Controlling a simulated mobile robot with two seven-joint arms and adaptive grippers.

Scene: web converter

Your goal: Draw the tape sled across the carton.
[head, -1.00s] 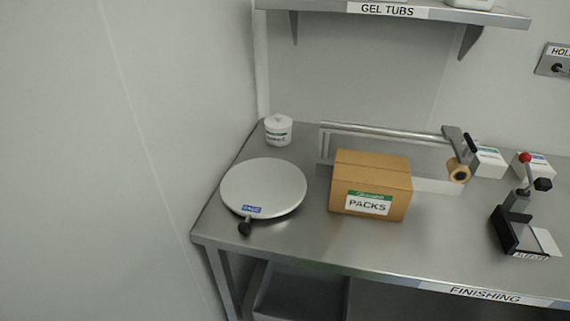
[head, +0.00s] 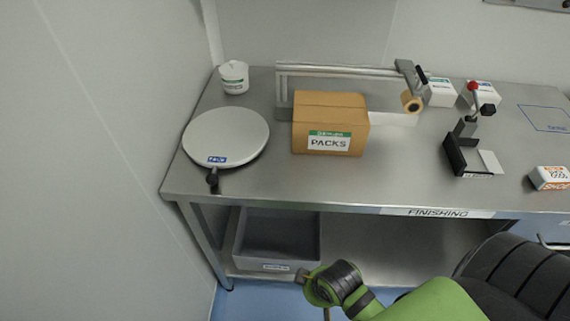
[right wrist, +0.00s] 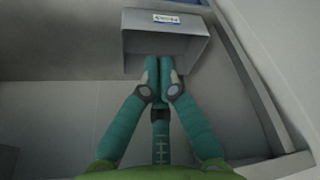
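The brown carton (head: 331,101) with a PACKS label sits closed on the steel bench. Behind it runs a metal rail (head: 335,68). The tape sled (head: 407,72), with a tan tape roll (head: 411,102), is at the rail's right end, right of the carton and apart from it. In the right wrist view my right gripper (right wrist: 159,64) has its teal fingers together, with nothing seen between them. In the head view my right arm is low in front of the bench, well away from the sled; its fingertips are not clear there. My left gripper is not in view.
A grey bin (head: 244,242) stands on the lower shelf and also shows in the right wrist view (right wrist: 166,22). A round turntable (head: 226,133) and white tub (head: 234,77) are left of the carton. A red-knobbed lever fixture (head: 466,134) stands right. The bench front edge is clear.

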